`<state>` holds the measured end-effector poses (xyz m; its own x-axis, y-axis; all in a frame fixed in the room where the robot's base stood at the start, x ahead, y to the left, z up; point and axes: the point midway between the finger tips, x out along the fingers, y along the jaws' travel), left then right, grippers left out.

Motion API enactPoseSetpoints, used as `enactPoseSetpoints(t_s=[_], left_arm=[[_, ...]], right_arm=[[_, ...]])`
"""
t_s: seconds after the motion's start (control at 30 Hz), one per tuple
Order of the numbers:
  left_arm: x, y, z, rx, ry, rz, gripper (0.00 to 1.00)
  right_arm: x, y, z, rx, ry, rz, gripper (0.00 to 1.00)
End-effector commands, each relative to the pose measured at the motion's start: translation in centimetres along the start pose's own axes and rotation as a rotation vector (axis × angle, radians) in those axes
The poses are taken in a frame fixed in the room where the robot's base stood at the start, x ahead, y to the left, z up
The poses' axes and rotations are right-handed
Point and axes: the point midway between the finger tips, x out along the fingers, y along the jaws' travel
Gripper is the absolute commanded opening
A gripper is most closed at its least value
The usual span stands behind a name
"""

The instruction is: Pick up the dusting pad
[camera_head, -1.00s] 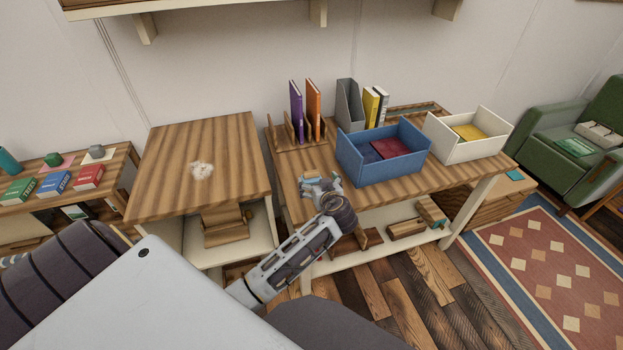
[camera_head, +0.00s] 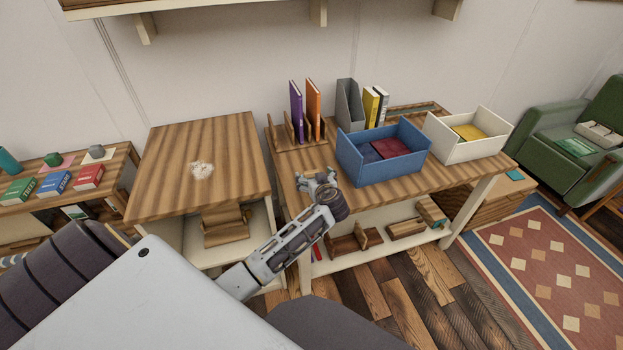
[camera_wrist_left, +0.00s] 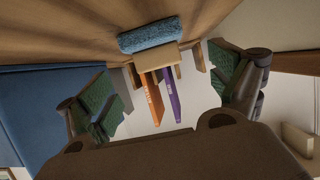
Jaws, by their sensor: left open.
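The dusting pad, a fuzzy blue block (camera_wrist_left: 150,36), lies on the wooden tabletop in the left wrist view, at the top between my fingers and apart from them. A pale wooden piece touches its lower side; I cannot tell whether it is part of the pad. In the head view I cannot make the pad out; my gripper seems to cover it. My left gripper (camera_head: 317,178) is open and empty, low over the front left of the middle table (camera_head: 400,187). Its green-padded fingers are spread wide in the left wrist view (camera_wrist_left: 166,88). My right gripper is not in view.
A blue bin (camera_head: 380,165) stands close right of my left gripper. A wooden rack with purple (camera_head: 296,108) and orange (camera_head: 313,108) books stands behind it. A white bin (camera_head: 468,140) is farther right. A pale dusty patch (camera_head: 201,171) marks the left cabinet top.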

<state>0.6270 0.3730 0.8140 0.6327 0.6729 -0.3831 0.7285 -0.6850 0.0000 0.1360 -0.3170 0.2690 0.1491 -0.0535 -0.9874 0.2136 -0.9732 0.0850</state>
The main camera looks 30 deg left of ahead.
Motion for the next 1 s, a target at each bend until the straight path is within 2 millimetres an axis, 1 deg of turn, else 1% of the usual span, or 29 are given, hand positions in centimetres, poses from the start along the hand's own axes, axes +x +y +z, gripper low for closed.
enactPoseSetpoints(t_s=[0.17,0.53,0.7,1.0], left_arm=[[1.2,0.1,0.0,0.001,0.002,-0.001,0.92],[4.4,0.1,0.1,0.001,0.002,0.0,0.92],[5.0,0.1,0.2,0.0,0.001,0.001,0.92],[5.0,0.1,0.2,0.0,0.0,0.001,0.92]], right_arm=[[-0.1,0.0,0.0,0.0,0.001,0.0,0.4],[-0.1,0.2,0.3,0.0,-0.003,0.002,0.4],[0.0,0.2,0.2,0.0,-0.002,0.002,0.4],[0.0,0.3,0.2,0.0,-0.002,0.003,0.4]])
